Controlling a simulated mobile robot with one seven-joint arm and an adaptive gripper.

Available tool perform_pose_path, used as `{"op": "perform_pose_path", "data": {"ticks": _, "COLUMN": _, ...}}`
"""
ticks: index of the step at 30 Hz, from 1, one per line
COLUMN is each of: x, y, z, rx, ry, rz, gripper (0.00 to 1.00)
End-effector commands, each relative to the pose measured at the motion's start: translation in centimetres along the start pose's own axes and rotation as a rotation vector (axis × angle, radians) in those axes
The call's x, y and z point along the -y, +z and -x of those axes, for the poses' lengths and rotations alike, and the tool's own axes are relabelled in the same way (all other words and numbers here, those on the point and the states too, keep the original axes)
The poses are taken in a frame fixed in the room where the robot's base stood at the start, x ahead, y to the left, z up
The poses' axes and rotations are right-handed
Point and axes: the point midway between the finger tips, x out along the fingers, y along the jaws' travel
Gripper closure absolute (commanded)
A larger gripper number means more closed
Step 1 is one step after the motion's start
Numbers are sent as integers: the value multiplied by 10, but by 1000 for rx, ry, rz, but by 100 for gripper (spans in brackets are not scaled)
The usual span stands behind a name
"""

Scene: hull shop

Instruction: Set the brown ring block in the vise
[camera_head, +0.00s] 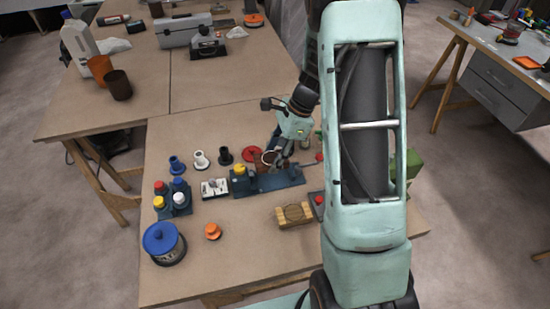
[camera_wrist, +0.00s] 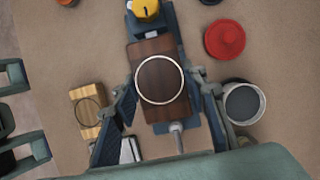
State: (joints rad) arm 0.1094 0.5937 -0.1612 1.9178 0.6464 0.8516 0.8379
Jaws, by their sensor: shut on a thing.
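The brown ring block (camera_wrist: 142,108) is dark wood with a pale ring on its top. In the wrist view it lies between the two fingers of my gripper (camera_wrist: 163,88), which is shut on its sides. In the head view my gripper (camera_head: 282,158) is over the blue vise (camera_head: 287,182), and the block is mostly hidden behind it. The vise also shows in the wrist view (camera_wrist: 150,31), with a yellow knob at one end and a metal rod at the other. The block is over or between its jaws; I cannot tell whether it rests on the vise.
A light wooden ring block (camera_head: 295,215) lies in front of the vise. A red disc (camera_head: 252,153) and several small flanged parts stand behind it. A blue-lidded tin (camera_head: 164,243) and an orange knob (camera_head: 212,231) are at the front left. The table's front middle is mostly clear.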

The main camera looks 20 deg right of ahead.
Motion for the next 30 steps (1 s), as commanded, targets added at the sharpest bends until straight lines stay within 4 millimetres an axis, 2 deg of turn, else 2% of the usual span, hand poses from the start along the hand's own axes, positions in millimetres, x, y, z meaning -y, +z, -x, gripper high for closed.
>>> {"op": "perform_pose_path", "data": {"ticks": 18, "x": 0, "y": -21, "z": -50, "rx": 0, "ry": 0, "rz": 0, "gripper": 86}}
{"op": "perform_pose_path", "data": {"ticks": 30, "x": 0, "y": -22, "z": -51, "rx": 0, "ry": 0, "rz": 0, "gripper": 86}}
